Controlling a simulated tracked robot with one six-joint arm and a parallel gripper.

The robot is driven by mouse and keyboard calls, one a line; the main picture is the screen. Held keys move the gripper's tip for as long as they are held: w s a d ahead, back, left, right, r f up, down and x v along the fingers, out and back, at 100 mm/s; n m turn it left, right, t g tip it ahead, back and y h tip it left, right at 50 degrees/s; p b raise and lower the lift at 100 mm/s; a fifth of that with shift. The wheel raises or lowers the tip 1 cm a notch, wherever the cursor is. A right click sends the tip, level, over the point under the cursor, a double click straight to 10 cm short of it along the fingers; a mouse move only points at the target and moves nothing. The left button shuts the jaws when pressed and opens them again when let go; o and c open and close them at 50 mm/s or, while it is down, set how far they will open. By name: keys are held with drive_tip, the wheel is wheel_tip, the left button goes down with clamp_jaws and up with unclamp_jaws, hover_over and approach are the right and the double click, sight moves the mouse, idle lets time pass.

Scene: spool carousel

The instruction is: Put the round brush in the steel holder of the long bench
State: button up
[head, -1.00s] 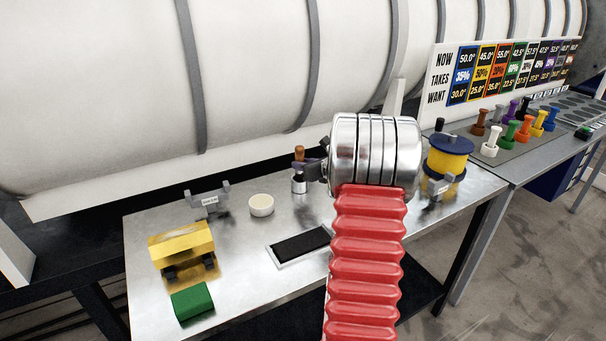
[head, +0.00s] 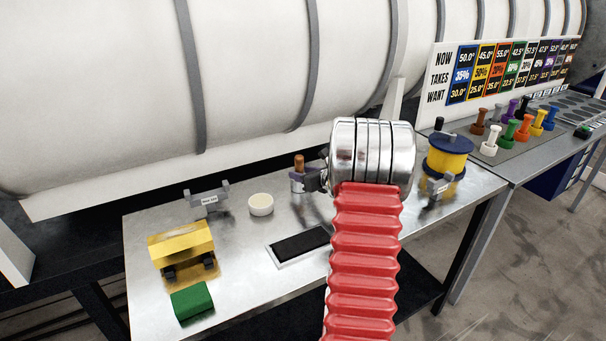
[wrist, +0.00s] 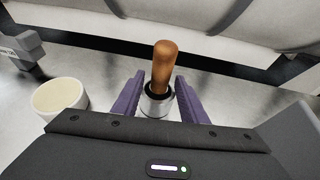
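The round brush shows its brown wooden handle (head: 298,161), which also shows in the wrist view (wrist: 163,65). It stands roughly upright in the small steel holder (wrist: 156,105) on the long bench (head: 235,245); its lower end is hidden inside. In the head view the holder is partly covered by my gripper (head: 308,180). In the wrist view the purple fingers of my gripper (wrist: 158,90) stand open on either side of the brush, with a visible gap at the left and a narrow one at the right.
A cream bowl (head: 261,204) stands left of the holder, with a grey labelled bracket (head: 207,199) beyond it. A black pad (head: 300,244) lies in front. A yellow block (head: 180,247) and green block (head: 192,301) are at left.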

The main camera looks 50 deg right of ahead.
drive_tip(key=shift+r, duration=0.15)
drive_tip(key=shift+s+r, duration=0.1)
drive_tip(key=shift+s, duration=0.1)
drive_tip(key=v, duration=1.1)
drive_tip(key=shift+s, duration=0.3)
drive_tip(key=shift+a, duration=0.1)
